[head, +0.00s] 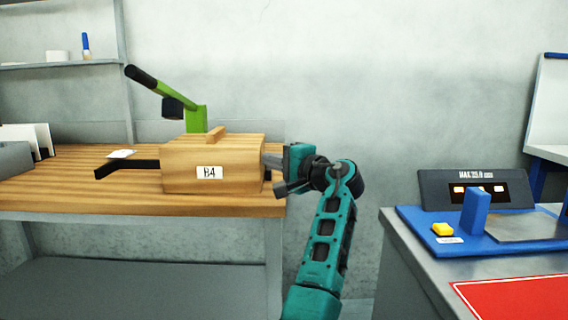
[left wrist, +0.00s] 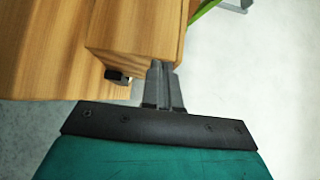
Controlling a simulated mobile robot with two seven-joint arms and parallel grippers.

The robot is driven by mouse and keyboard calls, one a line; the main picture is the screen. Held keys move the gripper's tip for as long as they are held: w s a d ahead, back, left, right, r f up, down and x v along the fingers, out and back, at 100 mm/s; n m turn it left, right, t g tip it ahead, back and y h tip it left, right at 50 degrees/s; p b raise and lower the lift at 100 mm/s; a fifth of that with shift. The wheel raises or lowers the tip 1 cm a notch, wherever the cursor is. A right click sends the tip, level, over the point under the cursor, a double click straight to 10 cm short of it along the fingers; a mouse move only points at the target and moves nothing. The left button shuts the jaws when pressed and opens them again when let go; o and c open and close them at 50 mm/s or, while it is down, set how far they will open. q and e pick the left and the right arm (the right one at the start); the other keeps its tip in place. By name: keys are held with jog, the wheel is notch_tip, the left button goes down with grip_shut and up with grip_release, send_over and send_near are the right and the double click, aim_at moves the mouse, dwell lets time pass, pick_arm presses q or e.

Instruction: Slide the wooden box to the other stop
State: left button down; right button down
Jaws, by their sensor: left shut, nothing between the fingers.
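The wooden box (head: 215,163) sits on a wood-topped bench, with a small wooden block on its lid and a white label reading "B4" on its front. A black bar (head: 128,165) with a bent end sticks out to the left of it. My left gripper (head: 270,161) is shut and empty, its fingertips at the box's right end. In the left wrist view the shut fingers (left wrist: 163,84) point at the end of the box (left wrist: 136,35) and seem to touch it or nearly so. A small black piece (left wrist: 117,76) shows beside the box.
The bench top (head: 70,190) is clear in front of the box. A green lever with a black handle (head: 165,95) stands behind it. A white card (head: 121,154) lies to the left. A separate counter with a blue scale (head: 445,243) stands at right.

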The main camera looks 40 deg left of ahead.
aim_at(171, 158)
dwell(0.3)
pick_arm(q)
jog(key=shift+s+a+r+p, duration=0.1)
jog(key=shift+s+a+p, duration=0.15)
jog(key=shift+a+p, duration=0.1)
jog(key=s+a+p, duration=0.3)
jog(key=s+a, duration=0.1)
jog(key=a, duration=0.1)
jog(key=s+a+p, duration=0.3)
jog(key=s+a, duration=0.2)
jog(key=s+a+p, duration=0.4)
jog(key=a, duration=0.2)
jog(key=shift+s+a+r, duration=0.1)
jog(key=shift+s, duration=0.2)
jog(key=shift+s+a, duration=0.25)
jog(key=shift+f, duration=0.2)
jog(key=shift+w+d, duration=0.1)
jog(key=shift+d, duration=0.3)
jog(key=s+d, duration=0.1)
jog(key=d, duration=1.1)
jog(key=shift+s, duration=0.15)
jog(key=shift+d, duration=0.1)
